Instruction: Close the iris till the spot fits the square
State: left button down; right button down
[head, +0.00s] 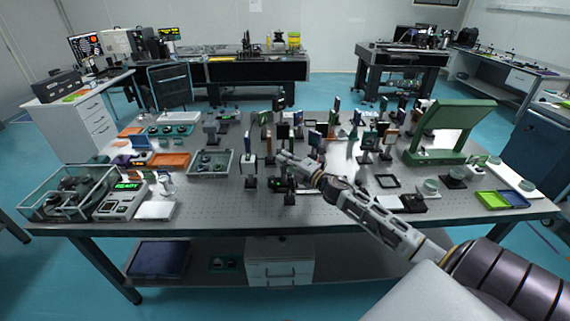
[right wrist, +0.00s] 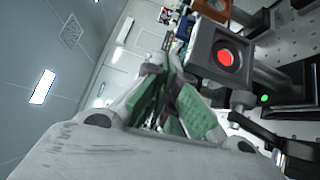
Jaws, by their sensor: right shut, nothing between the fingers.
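My right gripper (head: 283,158) reaches in over the middle of the optical table, its fingers shut and empty among the post-mounted optics. In the right wrist view its green-padded fingers (right wrist: 170,88) show from behind. The spot appears to lie inside that outline. A small green light (right wrist: 264,98) glows below the screen. I cannot single out the iris or its lever for sure. My left gripper is not in view.
Many post-mounted optics crowd the table (head: 220,208) around my right gripper. A large green stand (head: 455,125) is at the right. At the left are a glass-sided box (head: 45,200), a device reading READY (head: 125,196) and an orange tray (head: 170,161). The front strip is mostly clear.

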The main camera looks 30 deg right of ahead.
jog(key=shift+w+d+r+p, duration=0.15)
jog(key=shift+r+p, duration=0.15)
jog(key=shift+p, duration=0.15)
jog(key=w, duration=0.1)
jog(key=w+d+r+p, duration=0.1)
jog(key=w, duration=0.1)
jog(key=shift+d+r+p, duration=0.35)
jog(key=shift+d, duration=0.05)
jog(key=shift+w+d, duration=0.3)
jog(key=shift+w, duration=0.2)
jog(key=shift+w+d, duration=0.25)
jog(key=shift+w, duration=0.2)
jog(key=shift+s+d+r, duration=0.1)
